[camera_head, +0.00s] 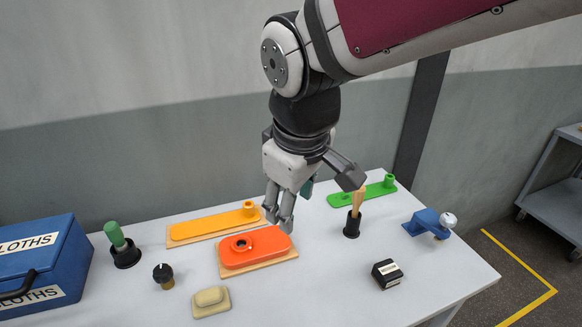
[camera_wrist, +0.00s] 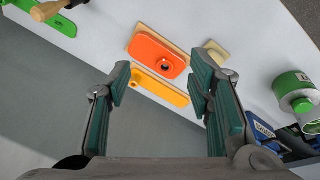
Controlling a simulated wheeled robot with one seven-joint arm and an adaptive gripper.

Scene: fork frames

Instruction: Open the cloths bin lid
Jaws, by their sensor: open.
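The blue cloths bin (camera_head: 62,262) stands at the left end of the table, cut off by the picture edge. White labels reading CLOTHS show on its top and front, and a black handle (camera_head: 18,287) is on the front. Its lid looks shut. In the wrist view a bit of the blue bin (camera_wrist: 262,132) shows at the lower right, partly hidden by a finger. My gripper (camera_head: 314,192) is open and empty above the middle of the table, well to the right of the bin. Its spread fingers (camera_wrist: 160,78) also show in the wrist view.
Between bin and gripper stand a green-handled tool (camera_head: 115,236) in a black holder, a black knob (camera_head: 163,274) and an orange plate (camera_head: 262,249). A yellow plate (camera_head: 205,225) lies behind, a beige block (camera_head: 211,299) in front.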

